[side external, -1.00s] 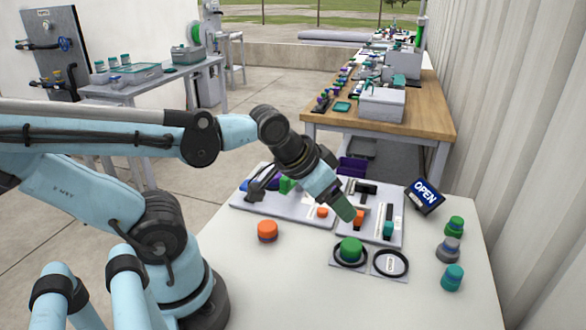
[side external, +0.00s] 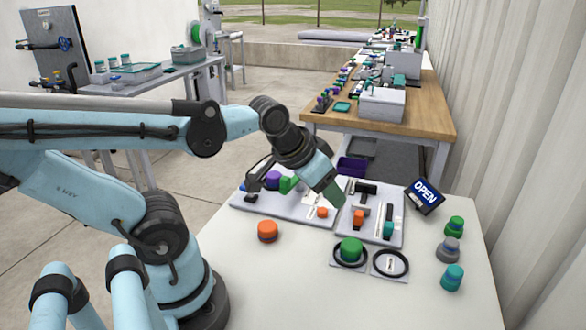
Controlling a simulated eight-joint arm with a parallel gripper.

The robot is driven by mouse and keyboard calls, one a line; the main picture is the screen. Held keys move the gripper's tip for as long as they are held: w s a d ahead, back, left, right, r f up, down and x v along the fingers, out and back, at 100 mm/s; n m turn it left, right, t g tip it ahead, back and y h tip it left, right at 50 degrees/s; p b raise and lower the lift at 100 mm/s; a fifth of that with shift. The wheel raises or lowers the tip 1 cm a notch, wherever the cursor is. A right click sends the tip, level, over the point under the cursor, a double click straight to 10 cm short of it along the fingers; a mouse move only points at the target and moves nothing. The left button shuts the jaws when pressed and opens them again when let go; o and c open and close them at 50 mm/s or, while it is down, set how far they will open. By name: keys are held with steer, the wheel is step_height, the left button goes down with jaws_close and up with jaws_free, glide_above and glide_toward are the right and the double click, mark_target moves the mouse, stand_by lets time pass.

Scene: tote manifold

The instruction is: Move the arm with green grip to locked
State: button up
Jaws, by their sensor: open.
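The green grip (side external: 288,185) stands on the left grey fixture board (side external: 290,208), partly hidden behind my wrist. The arm that carries it and its locked mark are too small or hidden to tell. My gripper's dark fingers (side external: 257,180) show left of my wrist, above the left part of that board. They are open and appear empty. They are apart from the green grip in the picture, to its left. A purple round part (side external: 273,180) shows between the fingers and the green grip.
A second board (side external: 382,233) holds orange and teal handles. The front table (side external: 330,300) is clear.

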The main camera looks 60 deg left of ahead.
mark_target(284, 178)
steer(key=s+a+r+n+g+y, duration=0.1)
steer(key=s+a+r+n+g, duration=0.15)
steer(key=a, duration=0.45)
steer(key=s+a+r+n+g+y, duration=0.15)
steer(key=a+n, duration=0.25)
steer(key=a, duration=0.4)
steer(key=shift+t, duration=0.4)
steer(key=shift+s+d+x, duration=0.1)
steer(key=shift+d+x, duration=0.05)
steer(key=shift+x, duration=2.95)
steer(key=shift+s+d+x, duration=0.15)
steer(key=shift+x, duration=2.95)
steer(key=shift+f, duration=0.15)
steer(key=shift+c, duration=0.2)
jaws_close()
